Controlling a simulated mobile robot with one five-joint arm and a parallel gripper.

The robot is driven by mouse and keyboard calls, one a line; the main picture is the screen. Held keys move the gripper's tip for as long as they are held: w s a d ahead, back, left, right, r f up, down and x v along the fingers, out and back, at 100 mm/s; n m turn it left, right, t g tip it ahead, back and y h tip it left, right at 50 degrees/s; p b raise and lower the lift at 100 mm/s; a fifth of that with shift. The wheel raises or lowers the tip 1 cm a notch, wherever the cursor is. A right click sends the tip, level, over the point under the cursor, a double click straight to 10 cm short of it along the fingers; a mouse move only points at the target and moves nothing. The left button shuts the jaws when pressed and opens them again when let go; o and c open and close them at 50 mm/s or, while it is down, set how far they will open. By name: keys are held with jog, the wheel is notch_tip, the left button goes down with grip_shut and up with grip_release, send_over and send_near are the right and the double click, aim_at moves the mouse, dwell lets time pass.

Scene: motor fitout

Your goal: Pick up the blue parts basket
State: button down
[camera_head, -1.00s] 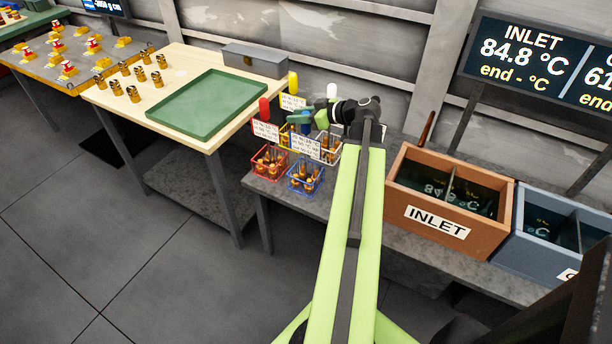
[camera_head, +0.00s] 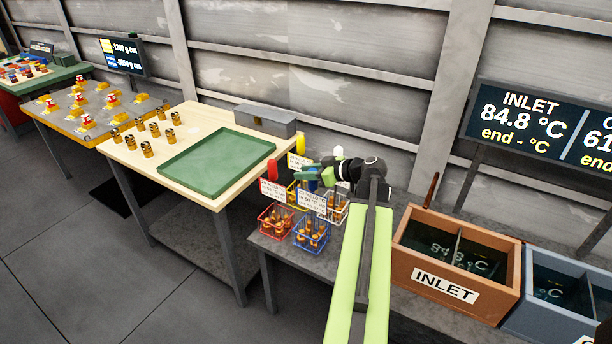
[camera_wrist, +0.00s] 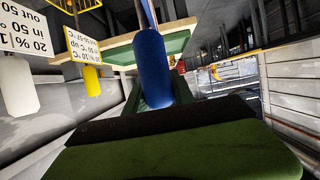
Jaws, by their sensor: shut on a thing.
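The blue parts basket (camera_head: 311,236) is a small wire basket with brown and gold parts inside. It is on or just above the grey bench at its front edge; I cannot tell a small gap. A white label card (camera_head: 307,198) stands above it. My gripper (camera_head: 312,177) is above the basket, shut on its blue upright handle. In the wrist view the blue handle (camera_wrist: 153,68) stands between the green fingers, and the basket body is hidden.
The red basket (camera_head: 276,219) is close on the left; the yellow basket and a white basket (camera_head: 336,209) are close behind. A wooden table with a green tray (camera_head: 217,160) stands left. The INLET bin (camera_head: 455,262) and a blue-grey bin (camera_head: 553,302) stand right.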

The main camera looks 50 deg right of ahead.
jog(key=s+d+r+p, duration=0.8)
jog(key=r, duration=0.1)
jog(key=shift+d, duration=0.15)
jog(key=shift+s, duration=0.1)
dwell(0.3)
